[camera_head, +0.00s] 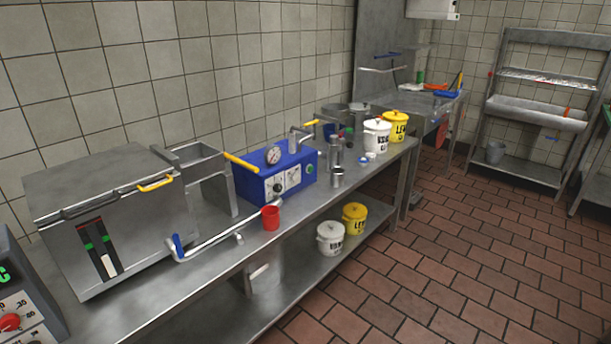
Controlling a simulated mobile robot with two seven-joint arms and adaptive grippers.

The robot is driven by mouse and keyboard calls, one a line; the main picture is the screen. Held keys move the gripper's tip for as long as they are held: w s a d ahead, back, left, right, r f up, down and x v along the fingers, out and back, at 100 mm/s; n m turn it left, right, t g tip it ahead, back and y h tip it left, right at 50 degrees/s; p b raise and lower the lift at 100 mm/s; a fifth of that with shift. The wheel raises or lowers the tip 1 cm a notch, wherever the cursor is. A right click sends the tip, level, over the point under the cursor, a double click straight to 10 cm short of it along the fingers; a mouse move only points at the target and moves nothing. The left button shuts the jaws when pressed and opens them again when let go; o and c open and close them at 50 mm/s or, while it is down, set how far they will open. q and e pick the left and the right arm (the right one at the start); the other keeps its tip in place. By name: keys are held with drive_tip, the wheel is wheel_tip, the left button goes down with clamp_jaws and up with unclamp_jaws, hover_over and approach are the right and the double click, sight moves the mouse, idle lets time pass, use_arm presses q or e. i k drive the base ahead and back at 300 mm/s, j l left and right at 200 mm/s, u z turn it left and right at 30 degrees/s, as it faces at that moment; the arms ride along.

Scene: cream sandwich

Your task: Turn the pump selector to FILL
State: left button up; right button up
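A blue box, likely the pump (255,195), stands on the steel bench, with a round gauge (273,155) on top. Its front has light plates with a dark knob (277,188) and a second small dial (293,178). A green button (310,169) is to their right. The labels are too small to read, so I cannot tell which control is the selector or where it points. A yellow-handled lever (241,163) projects at the pump's left end. Neither of my grippers is in view.
A large steel appliance (110,225) fills the bench's left part. White (376,137) and yellow (395,127) buckets stand right. The tiled floor (450,260) is clear.

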sight(295, 178)
drive_tip(key=i+l, duration=0.3)
drive_tip(key=l, duration=0.15)
drive_tip(key=i+l, duration=0.3)
drive_tip(key=l, duration=0.15)
drive_tip(key=j+u, duration=0.05)
